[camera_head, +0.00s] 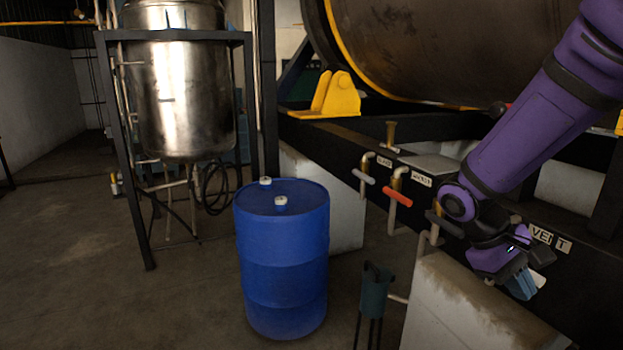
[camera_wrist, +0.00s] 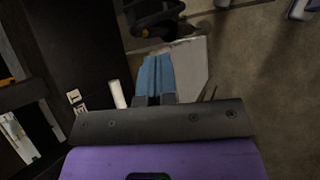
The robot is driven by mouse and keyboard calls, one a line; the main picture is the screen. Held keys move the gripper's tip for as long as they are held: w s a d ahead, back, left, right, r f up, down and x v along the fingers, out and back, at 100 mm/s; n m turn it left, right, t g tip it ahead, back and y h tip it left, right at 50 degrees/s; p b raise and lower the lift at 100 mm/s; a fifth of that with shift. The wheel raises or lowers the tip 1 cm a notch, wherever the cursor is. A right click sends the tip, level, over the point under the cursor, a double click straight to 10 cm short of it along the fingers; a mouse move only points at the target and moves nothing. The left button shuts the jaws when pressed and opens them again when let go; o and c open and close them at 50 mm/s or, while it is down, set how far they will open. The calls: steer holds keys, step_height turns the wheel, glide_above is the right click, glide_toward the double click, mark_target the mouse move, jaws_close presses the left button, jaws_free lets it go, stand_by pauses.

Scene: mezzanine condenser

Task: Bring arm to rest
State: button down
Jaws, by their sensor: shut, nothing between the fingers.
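My purple arm reaches down from the upper right in the head view. My gripper (camera_head: 521,287) is at its lower end, with blue fingers shut and nothing between them. It hangs in front of the dark frame beam, just below and left of the VENT label (camera_head: 549,239). In the wrist view the two blue fingers of my gripper (camera_wrist: 156,62) lie side by side, with a pale concrete block (camera_wrist: 188,62) beyond them.
Valves with a grey handle (camera_head: 364,177) and a red handle (camera_head: 398,197) stick out from the beam left of my arm. A blue drum (camera_head: 283,262) stands on the floor. A steel tank (camera_head: 180,90) stands behind it. Open floor (camera_head: 90,270) lies at left.

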steer(key=s+a+r+m+t+y, duration=0.1)
steer(key=s+a+r+t+y, duration=0.2)
steer(key=r, duration=0.4)
steer(key=s+a+r+m+t+y, duration=0.1)
steer(key=s+a+r+t+y, duration=0.2)
steer(key=s+r+t, duration=0.2)
step_height(320, 180, up, 2)
steer(key=shift+s+a+r+t, duration=0.15)
steer(key=shift+s+a+t, duration=0.2)
steer(key=shift+t, duration=0.55)
steer(key=shift+d, duration=0.1)
